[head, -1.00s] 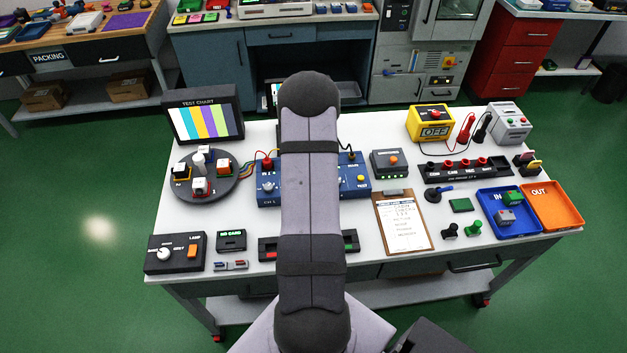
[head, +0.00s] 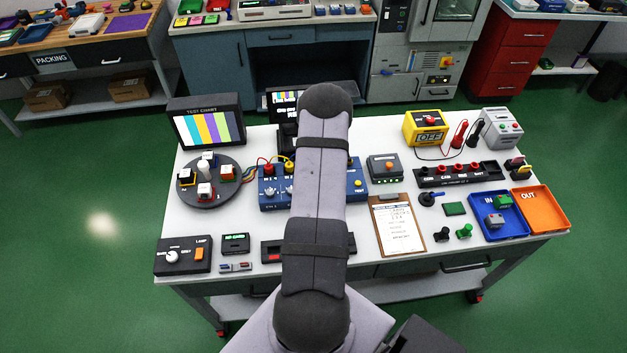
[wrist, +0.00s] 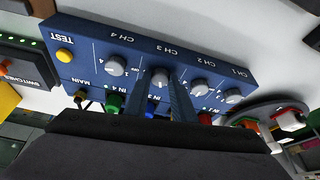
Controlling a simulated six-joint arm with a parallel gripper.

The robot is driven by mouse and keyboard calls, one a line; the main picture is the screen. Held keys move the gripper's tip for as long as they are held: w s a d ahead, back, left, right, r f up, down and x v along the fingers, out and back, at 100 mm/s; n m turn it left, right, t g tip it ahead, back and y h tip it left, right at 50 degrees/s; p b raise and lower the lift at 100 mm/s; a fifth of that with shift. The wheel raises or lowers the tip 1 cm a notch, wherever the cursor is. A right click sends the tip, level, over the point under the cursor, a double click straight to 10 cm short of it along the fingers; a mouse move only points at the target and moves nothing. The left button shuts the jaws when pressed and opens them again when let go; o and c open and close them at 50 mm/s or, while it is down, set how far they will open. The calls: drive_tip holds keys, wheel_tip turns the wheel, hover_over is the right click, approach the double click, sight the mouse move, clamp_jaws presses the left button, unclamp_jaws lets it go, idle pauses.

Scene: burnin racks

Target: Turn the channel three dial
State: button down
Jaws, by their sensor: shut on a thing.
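The blue test box (head: 356,177) stands on the bench, partly hidden behind my arm in the head view. In the wrist view the box (wrist: 85,50) appears upside down, with a row of grey dials. The channel three dial (wrist: 160,75) sits between the two fingers of my gripper (wrist: 165,88), which is shut on it. The channel four dial (wrist: 115,66) is to its left. The channel two dial (wrist: 198,88) and channel one dial (wrist: 233,96) are to its right. The dial's pointer mark is too small to read. My gripper is hidden in the head view.
Green (wrist: 114,103) and blue plugs stand close to my fingers. A yellow button (wrist: 64,55) is on the box's far end. A turntable (head: 208,183) with blocks stands left of the box, a clipboard (head: 397,226) to its right.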

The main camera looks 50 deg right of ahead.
drive_tip(key=shift+d+n+t+y, duration=0.15)
drive_tip(key=shift+n+t+y, duration=0.2)
drive_tip(key=shift+n, duration=0.75)
drive_tip(key=n, duration=0.2)
drive_tip(key=n+y, duration=0.1)
drive_tip(key=n, duration=0.1)
drive_tip(key=shift+s+d+y, duration=0.1)
drive_tip(key=shift+d+y, duration=0.1)
drive_tip(key=shift+y, duration=0.05)
drive_tip(key=n+y, duration=0.1)
drive_tip(key=n, duration=0.2)
drive_tip(key=shift+d+f+n+b, duration=0.1)
drive_tip(key=shift+n+b, duration=0.2)
drive_tip(key=shift+b, duration=0.05)
drive_tip(key=shift+n+y+b, duration=0.5)
drive_tip(key=shift+n+y, duration=0.1)
drive_tip(key=shift+n, duration=0.4)
drive_tip(key=c, duration=1.5)
unclamp_jaws()
drive_tip(key=shift+d+r, duration=0.1)
drive_tip(key=shift+r, duration=0.15)
